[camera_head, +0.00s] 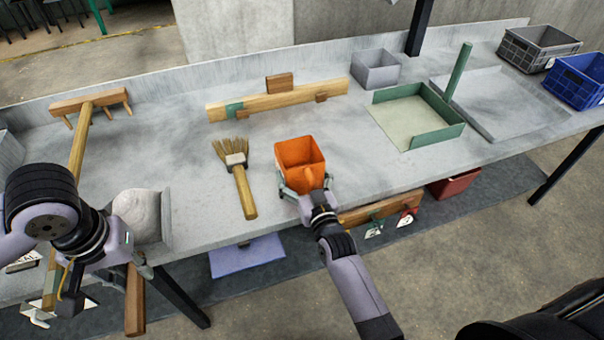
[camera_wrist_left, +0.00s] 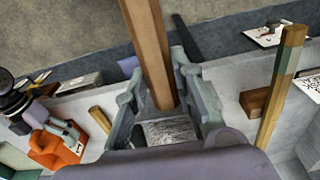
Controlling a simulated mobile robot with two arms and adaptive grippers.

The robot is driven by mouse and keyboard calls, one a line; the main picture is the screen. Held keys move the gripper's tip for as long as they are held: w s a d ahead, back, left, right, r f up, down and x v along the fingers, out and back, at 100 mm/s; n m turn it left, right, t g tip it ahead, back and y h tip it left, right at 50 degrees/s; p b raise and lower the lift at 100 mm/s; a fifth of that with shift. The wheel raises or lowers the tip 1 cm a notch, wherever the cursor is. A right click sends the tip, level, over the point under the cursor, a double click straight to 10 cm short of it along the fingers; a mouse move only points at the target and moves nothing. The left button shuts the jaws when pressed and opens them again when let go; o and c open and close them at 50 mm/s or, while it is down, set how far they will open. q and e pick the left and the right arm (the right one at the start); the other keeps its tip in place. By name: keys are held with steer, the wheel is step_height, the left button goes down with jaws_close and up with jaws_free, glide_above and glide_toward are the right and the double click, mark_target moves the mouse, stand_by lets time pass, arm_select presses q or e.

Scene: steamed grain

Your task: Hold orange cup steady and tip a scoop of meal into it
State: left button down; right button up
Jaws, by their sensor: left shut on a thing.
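The orange cup (camera_head: 300,153) stands upright on the grey bench near its front edge. My right gripper (camera_head: 307,184) has its fingers against both sides of the cup. The cup also shows at the left of the left wrist view (camera_wrist_left: 52,150). My left gripper (camera_head: 131,268) is shut on the wooden handle of the scoop (camera_head: 166,216). The scoop is grey, holds a pale heap of meal (camera_head: 137,210), and is at the bench's front edge, left of the cup and apart from it. In the left wrist view the handle (camera_wrist_left: 150,45) runs between the fingers; the scoop is partly hidden.
A brush (camera_head: 241,180) lies between scoop and cup. A wooden rake (camera_head: 82,120) lies at the left. A wooden rail (camera_head: 275,102) and grey box (camera_head: 375,70) are behind. A green-sided tray (camera_head: 405,120) is right of the cup. Crates (camera_head: 540,48) stand far right.

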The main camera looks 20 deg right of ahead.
stand_by(0.6)
arm_select(q)
steer(key=w+d+r+m, duration=0.4)
steer(key=w+d+m, duration=0.4)
steer(key=w, duration=0.4)
steer(key=w+d+r+m, duration=0.4)
steer(key=w+d+m, duration=0.35)
steer(key=w, duration=0.45)
steer(key=s+d+r+m+t+y, duration=0.3)
steer(key=d+r+m+t+y, duration=0.4)
steer(key=d+r+t, duration=0.4)
steer(key=shift+s+d+r+y, duration=0.15)
steer(key=shift+d+r+y, duration=0.25)
steer(key=shift+d, duration=0.9)
